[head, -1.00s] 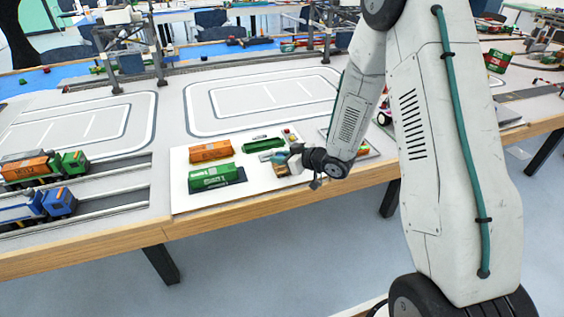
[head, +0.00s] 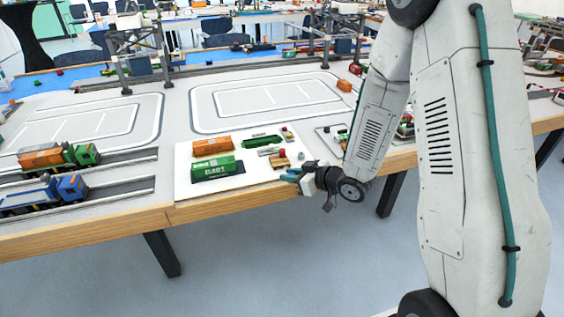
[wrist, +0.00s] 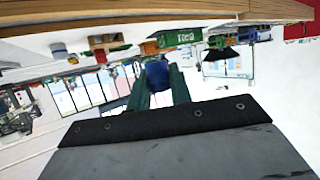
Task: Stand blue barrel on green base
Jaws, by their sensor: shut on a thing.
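My gripper (head: 289,176) is by the table's front edge, just right of the white board, in the head view. In the wrist view its green fingers (wrist: 158,84) are shut on a blue barrel (wrist: 157,74); the barrel shows between the fingertips. The barrel is too small to make out clearly in the head view. A low, long green piece (head: 262,141) lies at the back of the white board; I cannot tell for sure that it is the green base.
The white board (head: 215,186) also holds an orange container (head: 212,147), a green container (head: 213,168) and a small wooden piece (head: 280,163). Toy trucks (head: 58,157) stand at left. Gantry cranes (head: 130,45) stand behind. The outlined area (head: 262,100) beyond the board is mostly clear.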

